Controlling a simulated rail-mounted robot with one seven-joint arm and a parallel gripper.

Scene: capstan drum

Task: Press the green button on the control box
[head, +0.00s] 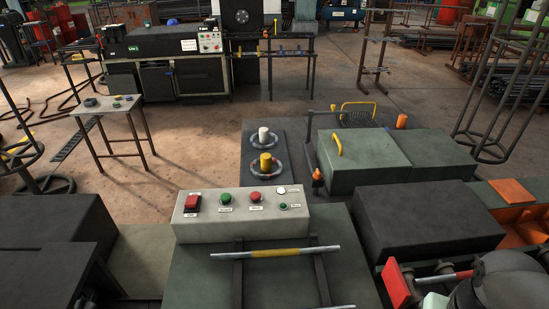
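The control box (240,228) is a pale grey sloped panel in the lower middle of the head view. A larger round green button (226,199) sits left of its centre, with a label below. A smaller green button (283,206) is at the lower right of the panel. Nothing covers the buttons. I cannot make out my gripper in this view.
A bar with a yellow middle (277,253) lies in front of the box. Behind it stand a yellow-topped post (265,162) and a white-topped post (264,135). Dark blocks (425,220) flank the box on both sides. The space directly above the panel looks clear.

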